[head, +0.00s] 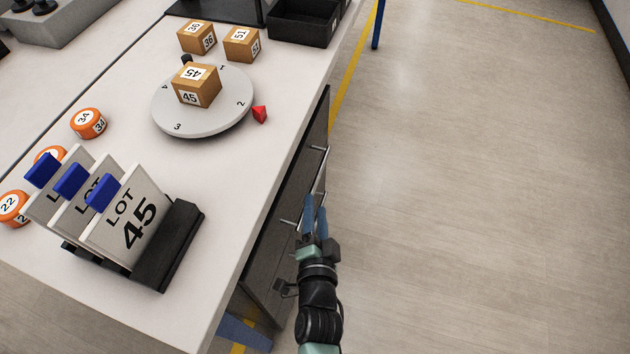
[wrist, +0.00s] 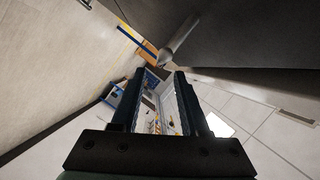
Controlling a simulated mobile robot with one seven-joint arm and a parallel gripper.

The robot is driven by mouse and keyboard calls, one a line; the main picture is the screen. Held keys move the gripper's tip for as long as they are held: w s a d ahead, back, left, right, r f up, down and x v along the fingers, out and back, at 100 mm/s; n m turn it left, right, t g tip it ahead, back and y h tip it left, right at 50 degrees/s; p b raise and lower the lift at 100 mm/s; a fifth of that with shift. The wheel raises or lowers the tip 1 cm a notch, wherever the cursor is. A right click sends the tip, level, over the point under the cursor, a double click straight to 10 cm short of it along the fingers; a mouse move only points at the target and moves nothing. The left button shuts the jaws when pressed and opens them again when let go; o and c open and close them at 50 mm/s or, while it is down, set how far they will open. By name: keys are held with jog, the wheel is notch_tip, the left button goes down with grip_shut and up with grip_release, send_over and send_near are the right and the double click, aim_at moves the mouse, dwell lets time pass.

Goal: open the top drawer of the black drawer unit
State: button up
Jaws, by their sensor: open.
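The black drawer unit (head: 265,255) sits under the right edge of the white table, its front facing the open floor. A long metal bar handle (head: 323,168) runs along the upper part of its front. The top drawer appears shut, though the table edge hides part of it. My gripper (head: 314,203) is open, beside the near part of the handle, with its blue fingers partly covering it. In the wrist view, a grey bar (wrist: 178,42) lies just beyond the fingertips, next to the dark drawer front (wrist: 255,90). Nothing visible is held between the fingers.
On the table are a round numbered turntable (head: 225,118) with box 45 (head: 197,86), a red marker (head: 260,114), and a black holder (head: 172,245) of LOT cards. A black bin (head: 305,22) stands at the back. The floor (head: 450,200) on the right is clear.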

aim_at(315, 183)
jog(key=b+x, duration=0.2)
jog(key=x, duration=0.6)
jog(key=shift+s, duration=0.1)
grip_shut()
dwell(1.2)
